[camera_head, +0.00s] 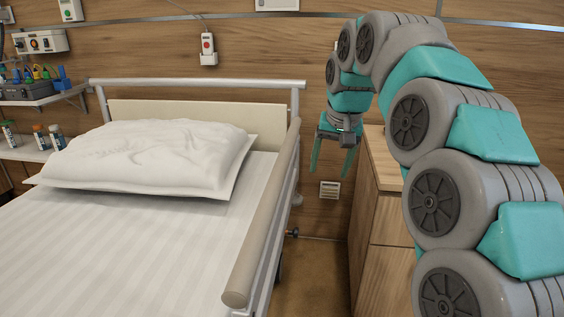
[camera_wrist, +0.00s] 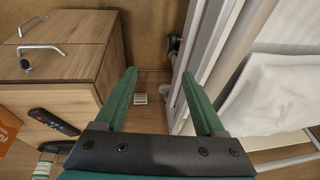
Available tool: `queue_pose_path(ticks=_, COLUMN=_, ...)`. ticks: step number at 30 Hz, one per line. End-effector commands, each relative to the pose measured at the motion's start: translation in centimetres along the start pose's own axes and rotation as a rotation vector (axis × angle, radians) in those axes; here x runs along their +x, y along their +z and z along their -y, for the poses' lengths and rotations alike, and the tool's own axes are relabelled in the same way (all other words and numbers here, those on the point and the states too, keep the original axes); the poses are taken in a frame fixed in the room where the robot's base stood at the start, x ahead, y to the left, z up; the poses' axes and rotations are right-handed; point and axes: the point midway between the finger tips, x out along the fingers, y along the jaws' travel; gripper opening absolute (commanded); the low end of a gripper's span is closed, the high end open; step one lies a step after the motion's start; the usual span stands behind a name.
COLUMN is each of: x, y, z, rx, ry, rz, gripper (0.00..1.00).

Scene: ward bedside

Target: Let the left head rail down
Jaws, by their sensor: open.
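The left head rail (camera_head: 262,237) is up along the right side of the bed, with a long beige top bar and pale metal below it. It also shows at the right in the wrist view (camera_wrist: 238,48), running beside the white bedding. My gripper (camera_head: 331,172) hangs fingers down between the rail and the bedside cabinet, apart from both. Its two green fingers are spread with nothing between them, as the wrist view also shows (camera_wrist: 158,74).
The wooden cabinet (camera_head: 386,163) stands right of the gap, with a dark remote (camera_wrist: 54,121) on it in the wrist view. A white pillow (camera_head: 150,155) lies on the bed (camera_head: 120,255). Bare floor (camera_head: 315,270) shows between bed and cabinet.

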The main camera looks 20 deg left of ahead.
Motion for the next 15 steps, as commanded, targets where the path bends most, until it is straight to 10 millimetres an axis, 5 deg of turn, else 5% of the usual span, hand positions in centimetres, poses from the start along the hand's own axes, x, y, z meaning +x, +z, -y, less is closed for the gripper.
queue_pose_path(ticks=6, x=0.5, y=-4.0, z=6.5, rx=0.010, ry=-0.036, rz=-0.068, gripper=0.72)
queue_pose_path(ticks=15, x=0.6, y=-5.7, z=10.7, rx=0.030, ry=-0.063, rz=-0.119, gripper=0.72)
